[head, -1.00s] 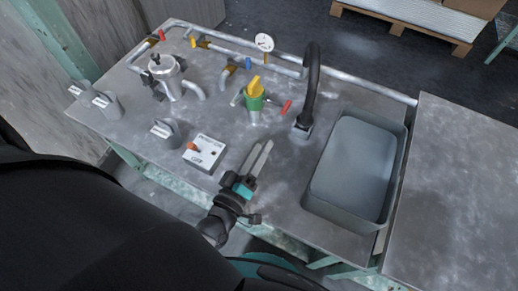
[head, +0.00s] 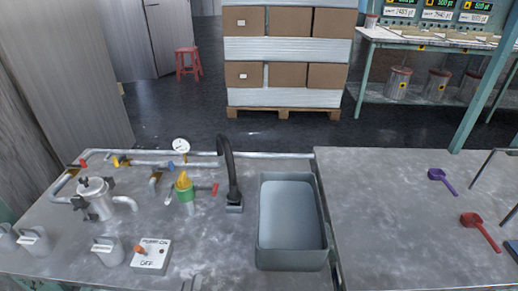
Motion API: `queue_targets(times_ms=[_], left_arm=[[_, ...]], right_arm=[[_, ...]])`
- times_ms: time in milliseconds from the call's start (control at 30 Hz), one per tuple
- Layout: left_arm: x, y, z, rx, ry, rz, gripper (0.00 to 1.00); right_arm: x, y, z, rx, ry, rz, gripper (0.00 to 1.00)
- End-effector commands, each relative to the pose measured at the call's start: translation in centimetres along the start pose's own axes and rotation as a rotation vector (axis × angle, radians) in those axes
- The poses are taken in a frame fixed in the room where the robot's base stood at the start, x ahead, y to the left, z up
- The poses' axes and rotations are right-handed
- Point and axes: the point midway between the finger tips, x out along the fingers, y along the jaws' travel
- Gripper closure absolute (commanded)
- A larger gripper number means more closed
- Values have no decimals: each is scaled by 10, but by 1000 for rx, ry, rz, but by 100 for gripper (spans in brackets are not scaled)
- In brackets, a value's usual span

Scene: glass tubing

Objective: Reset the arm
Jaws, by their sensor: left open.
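Only the fingertips of my left gripper (head: 190,284) show, at the bottom edge of the head view, just right of the switch box. They are open, with nothing seen between them. The rest of my left arm is out of the picture. My right gripper is not in view.
The metal bench holds a switch box (head: 151,256), a metal canister (head: 97,197), a green and yellow valve (head: 185,188), a black faucet (head: 231,175) and a grey basin (head: 292,260). A purple scoop (head: 441,179) and a red scoop (head: 479,229) lie on the right table. Stacked boxes (head: 285,73) stand behind.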

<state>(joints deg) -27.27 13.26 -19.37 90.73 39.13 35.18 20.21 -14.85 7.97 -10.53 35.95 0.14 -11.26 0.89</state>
Motion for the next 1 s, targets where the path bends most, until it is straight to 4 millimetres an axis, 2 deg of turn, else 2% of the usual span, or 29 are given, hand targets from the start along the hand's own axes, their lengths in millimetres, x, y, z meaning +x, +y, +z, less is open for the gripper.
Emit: queue_targets(times_ms=[33,167,367,467,600,700,833,900,1000], left_arm=[[0,-15,13,55,-50,-25,50],[-8,-52,43,190,-180,-90,50],[-38,-126,92,419,-437,-214,50],[-69,-174,116,554,-616,-296,50],[-130,-240,140,734,-904,-415,50],[-174,-273,147,825,-1085,-480,50],[-217,-296,148,895,-1253,-534,50],[-230,-302,148,915,-1304,-547,50],[-238,-306,147,928,-1338,-556,50]], right_arm=[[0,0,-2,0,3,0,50],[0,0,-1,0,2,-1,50],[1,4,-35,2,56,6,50],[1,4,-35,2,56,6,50],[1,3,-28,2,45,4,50],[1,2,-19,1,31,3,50],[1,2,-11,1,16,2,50],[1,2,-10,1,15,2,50],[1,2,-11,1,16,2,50]])
